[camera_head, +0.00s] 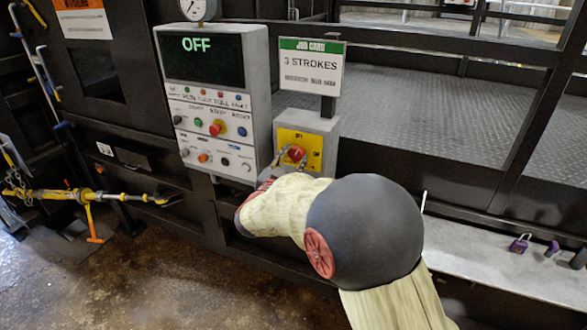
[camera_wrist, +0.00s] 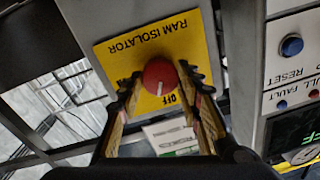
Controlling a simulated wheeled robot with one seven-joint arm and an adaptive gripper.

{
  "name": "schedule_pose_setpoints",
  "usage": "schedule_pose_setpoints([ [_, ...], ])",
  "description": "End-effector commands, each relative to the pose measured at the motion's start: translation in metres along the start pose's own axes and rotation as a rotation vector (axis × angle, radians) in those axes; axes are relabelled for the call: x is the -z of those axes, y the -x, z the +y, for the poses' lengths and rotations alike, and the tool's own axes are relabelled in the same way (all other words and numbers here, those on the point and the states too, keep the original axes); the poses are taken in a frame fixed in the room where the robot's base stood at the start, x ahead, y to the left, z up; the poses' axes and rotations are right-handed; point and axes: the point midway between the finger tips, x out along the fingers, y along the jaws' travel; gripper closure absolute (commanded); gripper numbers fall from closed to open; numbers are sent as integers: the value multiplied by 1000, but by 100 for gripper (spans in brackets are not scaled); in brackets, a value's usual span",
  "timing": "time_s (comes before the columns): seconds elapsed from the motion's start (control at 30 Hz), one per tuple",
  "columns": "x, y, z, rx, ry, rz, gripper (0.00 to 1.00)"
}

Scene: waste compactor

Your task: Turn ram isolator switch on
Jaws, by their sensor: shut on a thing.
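The ram isolator switch is a round red knob (camera_wrist: 158,72) on a yellow plate (camera_wrist: 190,36) lettered RAM ISOLATOR. It also shows in the head view as a red knob (camera_head: 296,153) on a grey box. My gripper (camera_wrist: 160,82) has one finger on each side of the knob and is shut on it. The wrist view is upside down. The knob's white mark points down in that view, close to the OFF lettering (camera_wrist: 170,98). Another label beside the left finger is partly hidden. In the head view my arm hides the box's lower part.
A control panel (camera_head: 262,100) with an OFF display (camera_head: 196,45) and several buttons stands just left of the switch box. A job card sign (camera_head: 311,66) reading 3 STROKES stands above the box. A ledge (camera_head: 480,250) with purple padlocks (camera_head: 520,243) lies to the right.

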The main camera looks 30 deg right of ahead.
Motion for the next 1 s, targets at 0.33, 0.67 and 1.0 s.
schedule_pose_setpoints([
  [0.33, -6, 0, 1, -2, -332, 21, 90],
  [0.67, -7, 0, 1, -5, -645, 39, 90],
  [1.0, -6, 0, 0, -8, -933, 55, 90],
])
